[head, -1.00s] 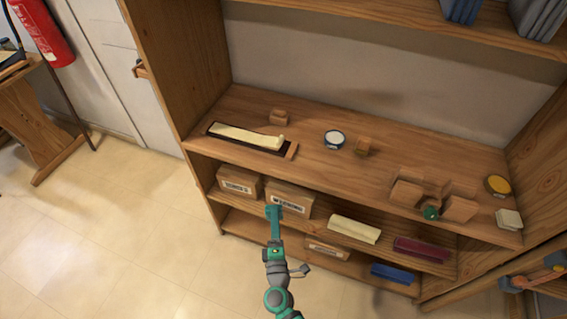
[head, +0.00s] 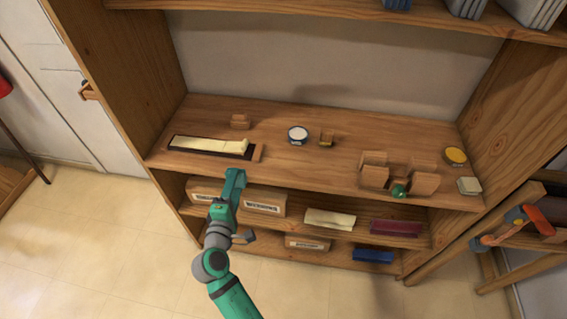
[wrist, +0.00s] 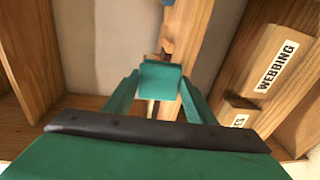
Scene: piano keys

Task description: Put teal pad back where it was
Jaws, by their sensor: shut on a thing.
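My gripper (head: 235,178) is in front of the shelf unit, just below the front edge of the top board. In the wrist view my gripper (wrist: 158,84) has its two fingers closed on a square teal pad (wrist: 160,76), held clear between the fingertips. In the head view the pad cannot be told from the teal gripper. A dark tray (head: 172,145) with a cream key-like strip (head: 212,146) lies on the top board, above and left of my gripper. Which spot the pad came from does not show.
A white-topped tin (head: 298,134), a small wooden block (head: 240,121) and a group of wooden blocks (head: 425,183) with a green ball (head: 399,192) stand on the top board. Boxes (head: 264,200), another cream strip (head: 330,218) and a maroon piece (head: 396,227) are below.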

